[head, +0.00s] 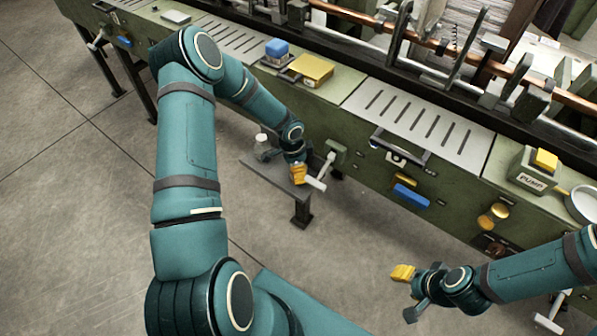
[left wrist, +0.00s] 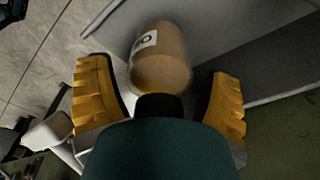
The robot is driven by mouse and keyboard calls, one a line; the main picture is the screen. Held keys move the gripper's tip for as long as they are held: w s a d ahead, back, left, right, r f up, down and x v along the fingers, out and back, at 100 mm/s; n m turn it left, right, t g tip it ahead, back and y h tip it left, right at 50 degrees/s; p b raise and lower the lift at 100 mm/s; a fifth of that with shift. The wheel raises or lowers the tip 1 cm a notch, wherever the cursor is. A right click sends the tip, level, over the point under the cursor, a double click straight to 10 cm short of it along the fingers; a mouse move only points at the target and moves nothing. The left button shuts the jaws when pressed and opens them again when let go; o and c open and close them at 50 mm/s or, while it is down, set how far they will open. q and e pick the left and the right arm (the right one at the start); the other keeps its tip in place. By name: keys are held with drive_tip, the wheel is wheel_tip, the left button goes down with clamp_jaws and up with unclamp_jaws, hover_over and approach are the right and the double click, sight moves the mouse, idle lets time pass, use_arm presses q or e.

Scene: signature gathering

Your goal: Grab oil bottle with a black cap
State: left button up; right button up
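The oil bottle (left wrist: 160,62), brownish with a white label, stands on a grey surface in the left wrist view. A black shape at its near end looks like the cap (left wrist: 158,105), partly covered by my teal wrist housing. My left gripper (left wrist: 160,105) is open, with yellow ribbed fingers on either side and visible gaps to the bottle. In the head view my left gripper (head: 298,174) is low at the small shelf; I cannot clearly make out the oil bottle there. My right gripper (head: 406,290) appears open and empty, away at the lower right.
The narrow grey shelf (head: 265,183) juts from the green machine. A crank handle (head: 316,183) is close beside my left gripper. Floor at left is clear.

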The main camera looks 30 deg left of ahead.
use_arm(q)
drive_tip(key=c, duration=0.9)
drive_tip(key=shift+o, duration=0.2)
